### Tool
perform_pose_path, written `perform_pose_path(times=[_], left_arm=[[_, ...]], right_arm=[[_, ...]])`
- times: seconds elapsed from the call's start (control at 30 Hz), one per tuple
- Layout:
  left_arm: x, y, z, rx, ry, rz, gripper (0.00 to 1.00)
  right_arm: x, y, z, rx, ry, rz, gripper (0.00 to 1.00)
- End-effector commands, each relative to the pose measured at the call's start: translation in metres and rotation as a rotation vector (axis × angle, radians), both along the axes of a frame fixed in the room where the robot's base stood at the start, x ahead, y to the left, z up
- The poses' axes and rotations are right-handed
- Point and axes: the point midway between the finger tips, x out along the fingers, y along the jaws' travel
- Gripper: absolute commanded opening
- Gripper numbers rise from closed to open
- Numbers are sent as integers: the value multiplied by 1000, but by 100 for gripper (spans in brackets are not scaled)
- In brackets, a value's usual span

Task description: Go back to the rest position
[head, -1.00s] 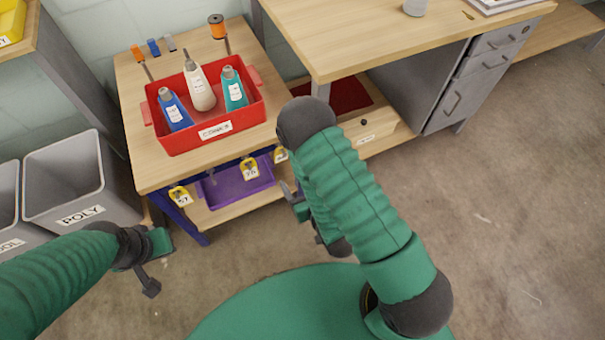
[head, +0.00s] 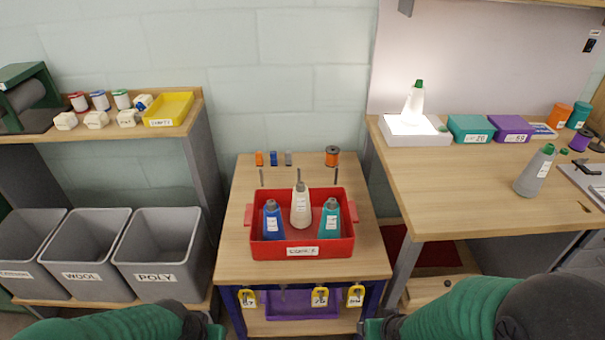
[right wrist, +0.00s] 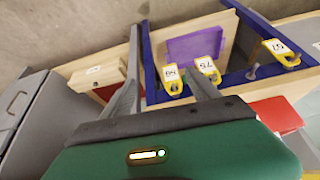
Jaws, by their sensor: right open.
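My right gripper (right wrist: 162,72) is open in the right wrist view, with its two grey fingers apart and nothing between them. In the head view only a small part of it shows at the bottom edge, right of the small table's lower front. My left gripper (head: 213,330) shows only partly at the bottom edge, left of that table. Its fingers are not clear, so I cannot tell whether it is open. Both green arms are low in the head view.
Yellow numbered tags (head: 320,297) hang along the table's front, above a purple bin (head: 283,308). Grey bins (head: 165,250) stand at left below a shelf with a yellow tray (head: 170,108).

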Motion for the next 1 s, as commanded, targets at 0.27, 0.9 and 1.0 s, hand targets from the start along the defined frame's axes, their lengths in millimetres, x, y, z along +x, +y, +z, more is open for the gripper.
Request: perform_pose_path(times=[0.27,0.9,1.0], left_arm=[[0,0,8,0,1,0,0],[0,0,219,0,0,0,0],[0,0,217,0,0,0,0]], right_arm=[[-64,-13,69,-18,226,13,70],[-63,-12,275,-15,229,13,70],[-63,-12,273,-15,229,13,70]])
